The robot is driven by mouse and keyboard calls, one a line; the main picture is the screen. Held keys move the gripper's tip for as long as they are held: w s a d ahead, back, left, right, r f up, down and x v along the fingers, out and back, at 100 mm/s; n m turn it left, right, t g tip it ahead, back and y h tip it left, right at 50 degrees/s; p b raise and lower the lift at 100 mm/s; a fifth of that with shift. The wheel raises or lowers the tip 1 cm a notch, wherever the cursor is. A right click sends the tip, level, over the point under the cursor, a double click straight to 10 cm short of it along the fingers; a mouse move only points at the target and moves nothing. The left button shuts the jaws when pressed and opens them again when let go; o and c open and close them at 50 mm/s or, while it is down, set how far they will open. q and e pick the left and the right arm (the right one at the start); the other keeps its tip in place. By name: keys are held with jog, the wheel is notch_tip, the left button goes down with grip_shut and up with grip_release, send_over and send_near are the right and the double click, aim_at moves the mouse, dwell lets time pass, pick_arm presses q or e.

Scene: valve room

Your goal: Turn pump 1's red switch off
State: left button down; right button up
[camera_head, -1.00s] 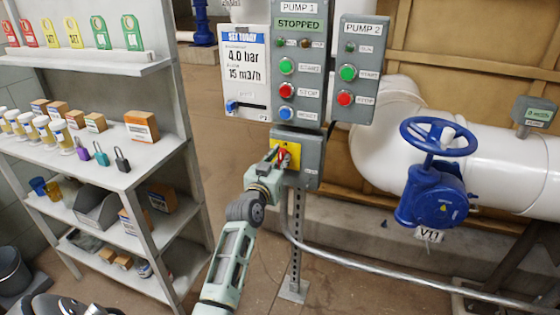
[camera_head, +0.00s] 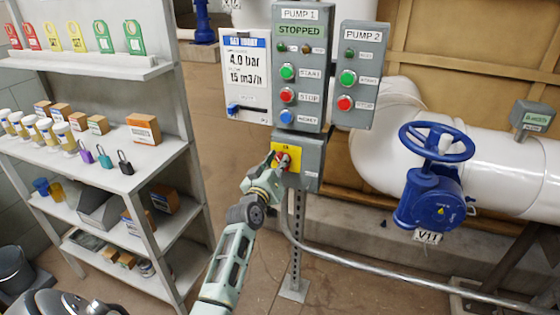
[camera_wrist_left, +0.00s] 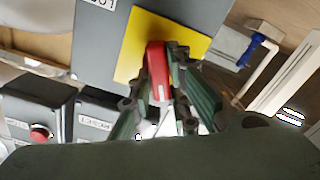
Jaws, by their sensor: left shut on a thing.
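Pump 1's red switch (camera_head: 283,158) sits on a yellow plate (camera_head: 292,153) on the grey box below the pump 1 panel (camera_head: 302,60). My left gripper (camera_head: 278,163) is at the switch and partly hides it. In the left wrist view the red handle (camera_wrist_left: 158,75) stands between the two fingers of my left gripper (camera_wrist_left: 168,85), which are shut on it, in front of the yellow plate (camera_wrist_left: 130,55). The pump 1 display reads STOPPED. My right gripper is not in view.
The pump 2 panel (camera_head: 361,60) hangs to the right. A blue valve wheel (camera_head: 437,142) labelled V11 stands on a white pipe (camera_head: 500,170). Shelves (camera_head: 130,155) with padlocks, tags and boxes stand at the left. A grey conduit (camera_head: 400,277) runs low across the right.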

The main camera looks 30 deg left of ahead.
pick_arm(q)
jog(key=shift+s+a+f+n+p, duration=0.15)
jog(key=shift+n+p, duration=0.15)
jog(key=shift+n, duration=1.75)
jog(key=shift+w+f+n+p, duration=0.15)
jog(key=shift+n+p, duration=0.15)
jog(key=shift+n, duration=1.7)
jog(key=shift+s+a+f+n+p, duration=0.15)
jog(key=shift+n+p, duration=0.15)
jog(key=shift+n, duration=1.75)
jog(key=shift+d, duration=0.1)
jog(key=c, duration=1.7)
grip_release()
jog(key=shift+o, duration=0.2)
jog(key=v, duration=1.2)
